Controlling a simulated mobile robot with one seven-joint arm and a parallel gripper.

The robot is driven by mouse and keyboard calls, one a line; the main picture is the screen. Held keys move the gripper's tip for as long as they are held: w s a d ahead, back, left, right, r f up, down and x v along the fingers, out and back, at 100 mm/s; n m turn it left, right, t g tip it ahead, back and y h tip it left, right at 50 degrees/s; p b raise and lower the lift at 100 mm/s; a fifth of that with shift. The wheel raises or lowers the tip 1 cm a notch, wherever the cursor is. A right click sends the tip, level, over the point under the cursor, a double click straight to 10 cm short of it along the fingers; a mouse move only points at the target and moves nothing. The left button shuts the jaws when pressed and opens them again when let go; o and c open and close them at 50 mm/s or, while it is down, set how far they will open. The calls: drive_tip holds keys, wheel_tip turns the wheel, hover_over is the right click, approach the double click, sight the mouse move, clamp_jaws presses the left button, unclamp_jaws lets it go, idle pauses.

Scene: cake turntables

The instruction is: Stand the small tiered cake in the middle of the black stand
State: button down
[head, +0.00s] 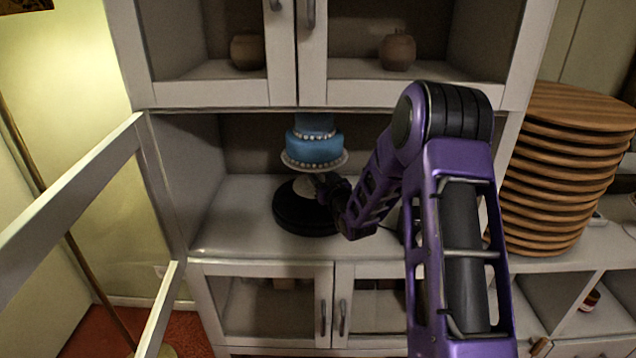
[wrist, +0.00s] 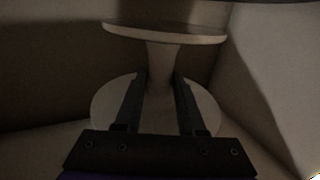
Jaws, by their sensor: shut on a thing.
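The small tiered cake (head: 314,147) is blue with white beading and stands upright on a pale pedestal with a round plate (head: 314,162). The plate's underside and the pedestal's stem (wrist: 161,62) show in the wrist view, above a round pale base (wrist: 108,108). The black stand (head: 303,218) is a round dark disc on the cabinet shelf, under the cake. My gripper (head: 324,184) reaches in from the right, and its fingers (wrist: 159,88) are shut on the stem. Whether the base touches the stand is hidden.
The stand is inside an open cabinet bay with side walls and a ledge above (head: 330,95). An open glass door (head: 75,185) swings out at left. Stacked wooden boards (head: 560,185) stand at right. The shelf (head: 235,220) is bare left of the stand.

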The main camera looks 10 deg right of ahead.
drive_tip(key=shift+f, duration=1.45)
drive_tip(key=shift+f+b, duration=0.2)
drive_tip(key=shift+b, duration=0.1)
drive_tip(key=c, duration=0.5)
unclamp_jaws()
drive_tip(key=shift+s, duration=0.25)
drive_tip(key=s+d, duration=0.2)
drive_tip(key=s, duration=0.9)
drive_tip(key=shift+s+d, duration=0.2)
